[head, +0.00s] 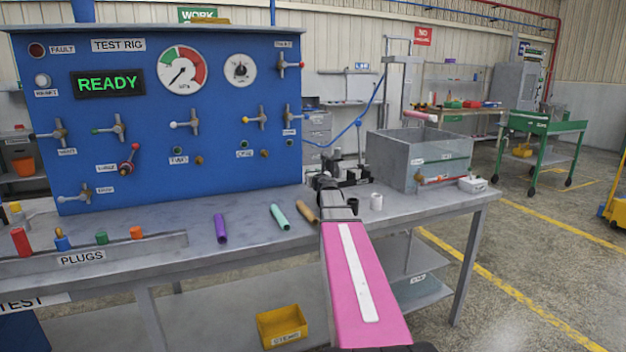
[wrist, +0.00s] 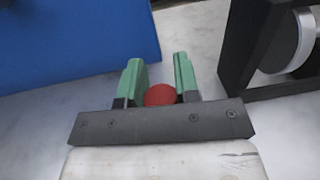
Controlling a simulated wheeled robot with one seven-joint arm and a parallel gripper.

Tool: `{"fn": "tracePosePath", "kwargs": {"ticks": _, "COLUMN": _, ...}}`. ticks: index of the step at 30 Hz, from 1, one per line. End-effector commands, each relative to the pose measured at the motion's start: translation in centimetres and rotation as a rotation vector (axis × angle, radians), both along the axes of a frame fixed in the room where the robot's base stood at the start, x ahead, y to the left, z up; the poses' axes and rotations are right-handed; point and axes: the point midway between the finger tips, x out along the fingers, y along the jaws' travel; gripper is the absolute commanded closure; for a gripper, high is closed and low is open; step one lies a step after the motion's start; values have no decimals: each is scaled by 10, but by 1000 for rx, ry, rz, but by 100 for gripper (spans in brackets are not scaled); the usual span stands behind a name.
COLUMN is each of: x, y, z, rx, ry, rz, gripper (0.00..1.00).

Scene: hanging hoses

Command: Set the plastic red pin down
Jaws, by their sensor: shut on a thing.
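The red pin (wrist: 160,95) shows in the wrist view as a round red end between the two green fingers of my gripper (wrist: 158,68). My gripper is shut on it. The pale grey bench top (wrist: 90,125) lies beneath and around the fingers; I cannot tell whether the pin touches it. In the head view my gripper (head: 326,181) is over the bench (head: 250,190), right of the blue test rig. The pin is hidden there behind my pink arm and wrist.
The blue rig panel (head: 170,110) stands left of my gripper. A black fixture (wrist: 248,50) stands close on the right in the wrist view. A grey tank (head: 415,160), a white cup (head: 376,201) and purple (head: 221,228), green (head: 279,217) and tan (head: 305,206) tubes are nearby.

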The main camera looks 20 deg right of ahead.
Motion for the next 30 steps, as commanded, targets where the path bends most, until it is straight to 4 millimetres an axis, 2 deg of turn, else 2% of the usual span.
{"fn": "tracePosePath", "kwargs": {"ticks": 5, "x": 0, "y": 0, "z": -16, "rx": 1, "ry": 0, "rz": 0, "gripper": 94}}
{"fn": "tracePosePath", "kwargs": {"ticks": 16, "x": 0, "y": 0, "z": -19, "rx": -1, "ry": 0, "rz": 0, "gripper": 94}}
{"fn": "tracePosePath", "kwargs": {"ticks": 17, "x": 0, "y": 0, "z": -19, "rx": 0, "ry": 0, "rz": 0, "gripper": 67}}
{"fn": "tracePosePath", "kwargs": {"ticks": 19, "x": 0, "y": 0, "z": -19, "rx": -1, "ry": 0, "rz": 0, "gripper": 45}}
{"fn": "tracePosePath", "kwargs": {"ticks": 30, "x": 0, "y": 0, "z": -17, "rx": -1, "ry": 0, "rz": 0, "gripper": 45}}
